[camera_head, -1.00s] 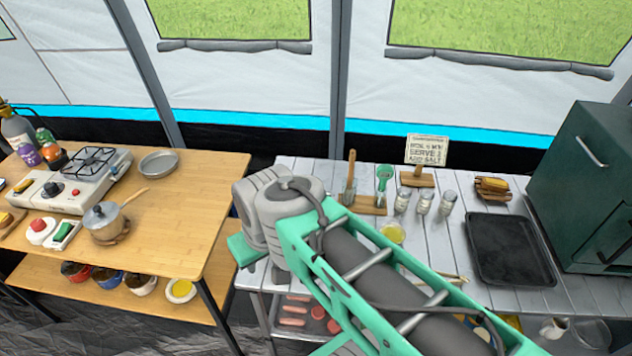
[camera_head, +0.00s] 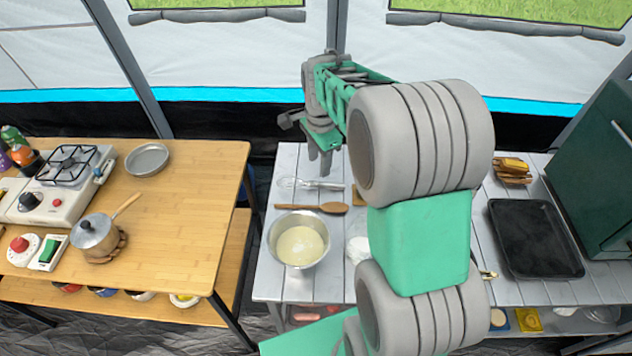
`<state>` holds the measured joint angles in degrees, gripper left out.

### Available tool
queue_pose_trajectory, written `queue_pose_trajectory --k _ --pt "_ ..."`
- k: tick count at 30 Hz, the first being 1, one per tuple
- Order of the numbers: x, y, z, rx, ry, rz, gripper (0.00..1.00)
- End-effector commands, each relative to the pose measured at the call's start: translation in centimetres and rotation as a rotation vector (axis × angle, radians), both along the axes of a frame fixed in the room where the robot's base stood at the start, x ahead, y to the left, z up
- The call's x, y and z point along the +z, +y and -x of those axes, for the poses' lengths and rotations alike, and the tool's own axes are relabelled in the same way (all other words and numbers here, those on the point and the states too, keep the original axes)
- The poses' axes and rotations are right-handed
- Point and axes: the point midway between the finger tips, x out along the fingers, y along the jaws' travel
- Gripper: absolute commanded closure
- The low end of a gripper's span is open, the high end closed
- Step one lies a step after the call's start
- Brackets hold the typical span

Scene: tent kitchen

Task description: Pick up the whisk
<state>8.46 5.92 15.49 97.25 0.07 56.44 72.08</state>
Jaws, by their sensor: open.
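The whisk (camera_head: 308,184) lies on the grey slatted table, its wire loops to the left and its handle pointing right. It lies behind a wooden spoon (camera_head: 310,208) and a metal bowl of batter (camera_head: 299,241). My gripper (camera_head: 322,165) is open and empty, with its fingers pointing down just above and behind the whisk's handle side. It appears apart from the whisk, though the exact height gap is hard to judge. My arm hides the middle of the table.
A black tray (camera_head: 535,238) and a green oven (camera_head: 600,180) stand at the right. A wooden table (camera_head: 190,200) with a stove (camera_head: 55,190), a pot (camera_head: 94,236) and a metal plate (camera_head: 147,158) stands at the left, across a gap.

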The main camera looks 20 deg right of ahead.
Motion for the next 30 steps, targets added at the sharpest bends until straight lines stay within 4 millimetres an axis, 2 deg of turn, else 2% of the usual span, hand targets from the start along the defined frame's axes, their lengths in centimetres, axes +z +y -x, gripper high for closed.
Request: queue_pose_trajectory --k 1,3,7,17,21,24,30 --pt "-2.2 -1.3 -1.6 -0.151 0.032 -0.014 0.56" --pt "-4.5 -2.5 -3.3 -0.342 0.056 -0.026 0.56" --pt "-7.0 -3.7 -4.7 -0.534 0.08 -0.035 0.56" --pt "-11.4 -3.7 -4.5 -0.563 0.084 -0.036 0.56" --pt "-14.0 -3.8 -4.5 -0.561 0.082 -0.036 0.56" --pt "-14.8 -3.8 -4.5 -0.56 0.08 -0.036 0.56" --pt "-15.0 -3.8 -4.6 -0.56 0.078 -0.035 0.57"
